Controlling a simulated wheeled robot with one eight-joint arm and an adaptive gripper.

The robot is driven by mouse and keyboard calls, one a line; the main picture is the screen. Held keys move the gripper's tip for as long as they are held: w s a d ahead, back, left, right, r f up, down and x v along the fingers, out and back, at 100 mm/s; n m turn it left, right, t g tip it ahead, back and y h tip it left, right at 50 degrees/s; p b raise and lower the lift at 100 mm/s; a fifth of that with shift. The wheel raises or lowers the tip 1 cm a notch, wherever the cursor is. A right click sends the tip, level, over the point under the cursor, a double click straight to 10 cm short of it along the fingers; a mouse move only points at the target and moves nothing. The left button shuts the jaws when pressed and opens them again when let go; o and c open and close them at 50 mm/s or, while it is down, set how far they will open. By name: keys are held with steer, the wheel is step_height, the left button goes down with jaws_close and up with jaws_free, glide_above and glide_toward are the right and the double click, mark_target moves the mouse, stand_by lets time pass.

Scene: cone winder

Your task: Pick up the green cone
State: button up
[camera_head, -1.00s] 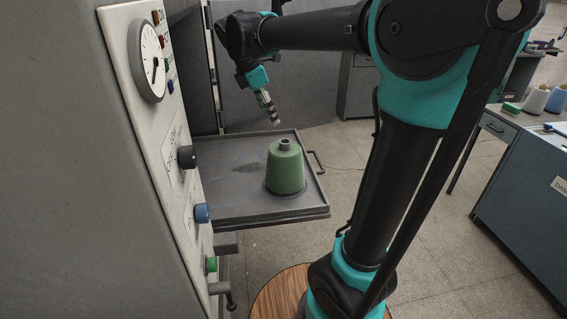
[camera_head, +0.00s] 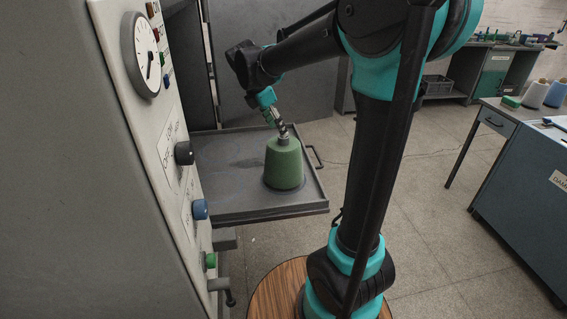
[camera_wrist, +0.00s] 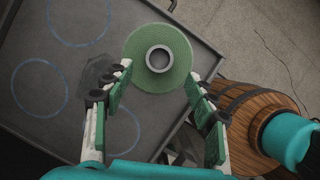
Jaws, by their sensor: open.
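The green cone (camera_head: 284,164) stands upright on the grey tray (camera_head: 229,205), near the tray's right side. In the wrist view the green cone (camera_wrist: 141,48) is seen from above, with its grey tube end facing the camera. My gripper (camera_head: 282,130) is just above the cone's top in the head view, tilted downward. In the wrist view my gripper (camera_wrist: 160,82) is open and empty, its two green-padded fingers apart. The cone lies beyond the fingertips, roughly centred between them. The exact gap to the cone is hard to tell.
A grey machine panel with a dial (camera_head: 146,55) and knobs stands close on the left. The tray has a raised rim and a handle (camera_head: 316,157) at right. A blue-grey desk (camera_head: 525,190) bearing pale cones (camera_head: 534,94) stands far right. Open floor lies between.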

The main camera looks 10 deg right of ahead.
mark_target(284, 159)
steer(key=shift+x, duration=2.6)
steer(key=shift+w+d, duration=0.15)
jaws_close()
